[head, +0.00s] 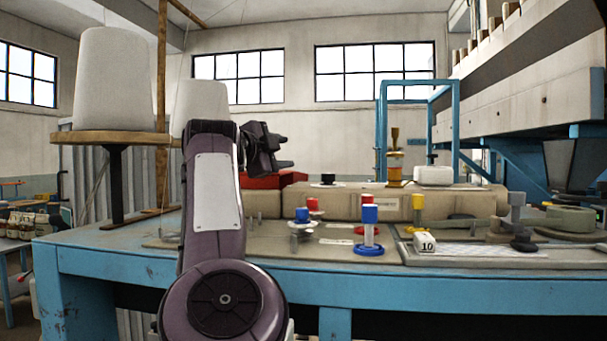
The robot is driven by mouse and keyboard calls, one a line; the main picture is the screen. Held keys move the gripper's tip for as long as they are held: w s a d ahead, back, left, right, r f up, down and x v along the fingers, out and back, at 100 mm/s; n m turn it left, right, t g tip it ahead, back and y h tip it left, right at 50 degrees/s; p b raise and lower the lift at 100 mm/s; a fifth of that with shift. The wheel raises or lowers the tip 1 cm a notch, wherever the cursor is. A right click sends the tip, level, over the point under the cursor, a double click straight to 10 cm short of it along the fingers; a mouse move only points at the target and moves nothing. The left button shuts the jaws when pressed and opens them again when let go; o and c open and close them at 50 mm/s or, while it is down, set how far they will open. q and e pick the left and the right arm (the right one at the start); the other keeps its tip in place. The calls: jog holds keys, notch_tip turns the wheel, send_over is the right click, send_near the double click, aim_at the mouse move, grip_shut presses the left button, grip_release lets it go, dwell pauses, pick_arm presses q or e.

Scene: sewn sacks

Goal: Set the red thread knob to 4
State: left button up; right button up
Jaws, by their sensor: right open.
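My right arm rises in the middle of the head view. Its dark gripper (284,152) points right, open and empty, above a red block-like thing (272,180) on the back of the bench. A small red-topped piece (313,204) stands on the bench behind a blue-topped post (302,214). I cannot tell which red piece is the thread knob, and no dial setting is readable. The gripper is apart from all of these. My left gripper is out of view.
The blue-framed bench (400,284) spans the front. A large white cone (114,80) is on a wooden stand at left. Air above the bench's middle is free.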

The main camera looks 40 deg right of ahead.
jog(key=r+m+g+p, duration=0.1)
jog(key=m+g+p, duration=0.25)
jog(key=m, duration=0.65)
jog(key=m+g+y+p, duration=0.35)
jog(key=m+p, duration=0.25)
jog(key=m, duration=1.1)
send_near(309, 200)
jog(key=shift+w+d+r+g, duration=0.1)
jog(key=shift+w+d+g, duration=0.35)
jog(key=shift+d, duration=0.3)
jog(key=shift+s+f+m, duration=0.15)
jog(key=shift+f+m, duration=0.1)
jog(key=shift+m, duration=0.05)
jog(key=p+x, duration=0.3)
jog(key=x, duration=0.3)
jog(key=shift+s+d+f, duration=0.15)
jog(key=shift+d, duration=0.2)
jog(key=shift+d+f, duration=0.25)
jog(key=shift+d, duration=0.15)
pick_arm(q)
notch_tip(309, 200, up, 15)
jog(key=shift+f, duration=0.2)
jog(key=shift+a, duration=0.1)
pick_arm(e)
jog(key=shift+a, duration=0.1)
jog(key=shift+c, duration=0.4)
